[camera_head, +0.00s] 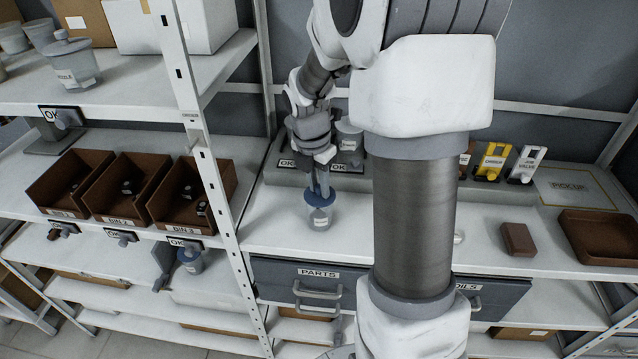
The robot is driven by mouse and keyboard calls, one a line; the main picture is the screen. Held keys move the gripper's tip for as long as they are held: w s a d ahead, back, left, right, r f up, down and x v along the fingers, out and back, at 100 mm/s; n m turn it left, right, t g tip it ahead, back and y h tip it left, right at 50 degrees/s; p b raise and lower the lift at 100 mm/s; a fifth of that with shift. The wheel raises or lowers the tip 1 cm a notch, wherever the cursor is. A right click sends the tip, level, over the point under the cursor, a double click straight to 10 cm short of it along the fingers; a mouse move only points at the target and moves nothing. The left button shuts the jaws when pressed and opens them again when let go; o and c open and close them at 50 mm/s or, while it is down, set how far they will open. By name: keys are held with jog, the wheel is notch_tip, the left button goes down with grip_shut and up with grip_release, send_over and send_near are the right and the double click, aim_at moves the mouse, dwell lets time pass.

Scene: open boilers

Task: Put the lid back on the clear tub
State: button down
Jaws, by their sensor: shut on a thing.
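The clear tub (320,220) is a small see-through container with a pale label, standing upright on the white worktop left of centre. My fingers hide the grip itself. My arm comes down from the top and covers the worktop to the right of the tub.
A grey ledge behind holds OK signs (287,163) and a lidded container (348,140). A shelf post (215,185) and brown bins (192,190) stand left. The PARTS drawer (318,285) is below. A brown block (517,239) and brown tray (600,235) lie right.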

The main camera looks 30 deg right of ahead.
dwell(0.4)
jog(key=c, duration=0.6)
grip_release()
jog(key=o, duration=0.5)
jog(key=shift+c, duration=0.2)
jog(key=shift+r+p, duration=3.3)
jog(key=shift+r, duration=0.2)
